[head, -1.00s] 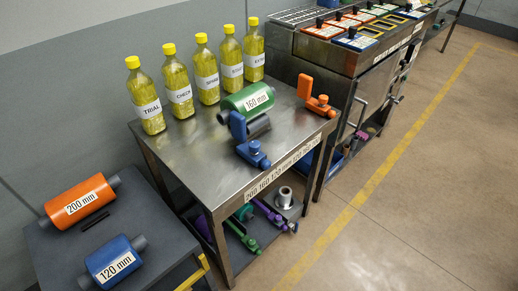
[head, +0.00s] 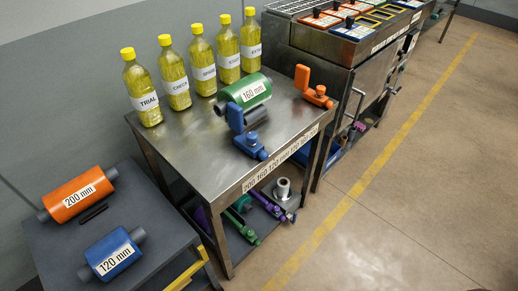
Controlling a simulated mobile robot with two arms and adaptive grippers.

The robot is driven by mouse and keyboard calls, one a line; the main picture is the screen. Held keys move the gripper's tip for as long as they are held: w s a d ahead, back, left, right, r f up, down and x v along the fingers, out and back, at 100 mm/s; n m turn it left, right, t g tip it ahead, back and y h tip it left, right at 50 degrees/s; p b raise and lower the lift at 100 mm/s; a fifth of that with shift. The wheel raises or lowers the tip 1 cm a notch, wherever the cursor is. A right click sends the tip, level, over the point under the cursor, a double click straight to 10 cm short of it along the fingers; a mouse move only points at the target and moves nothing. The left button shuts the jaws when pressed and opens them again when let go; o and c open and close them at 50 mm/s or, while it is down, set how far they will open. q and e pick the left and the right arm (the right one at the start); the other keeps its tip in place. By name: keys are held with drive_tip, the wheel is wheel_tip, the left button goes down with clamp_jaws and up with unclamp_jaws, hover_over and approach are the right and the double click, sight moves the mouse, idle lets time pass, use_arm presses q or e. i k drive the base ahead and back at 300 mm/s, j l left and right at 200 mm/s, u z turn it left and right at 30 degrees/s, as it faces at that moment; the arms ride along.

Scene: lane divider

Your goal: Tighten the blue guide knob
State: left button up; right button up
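A blue guide (head: 236,118) stands on the steel table (head: 190,160), with its blue knob (head: 250,141) at the near end, low by the table's front edge. An upright blue plate rises at its far end, in front of the green 160 mm roller (head: 243,94). Whether the knob is tight or loose cannot be told from here. An orange guide (head: 302,78) with its own orange knob (head: 320,91) stands to the right on the same table. Neither of my grippers shows in the head view.
Several yellow bottles (head: 173,84) stand along the table's back. A dark lower cart (head: 160,262) at left holds the orange 200 mm roller (head: 78,194) and blue 120 mm roller (head: 114,255). A steel machine (head: 345,60) stands at right. The floor (head: 400,200) in front is clear.

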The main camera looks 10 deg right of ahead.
sight(251, 137)
drive_tip(key=j+z, duration=0.2)
drive_tip(key=z, duration=0.2)
drive_tip(key=j+z, duration=0.45)
drive_tip(key=z, duration=0.3)
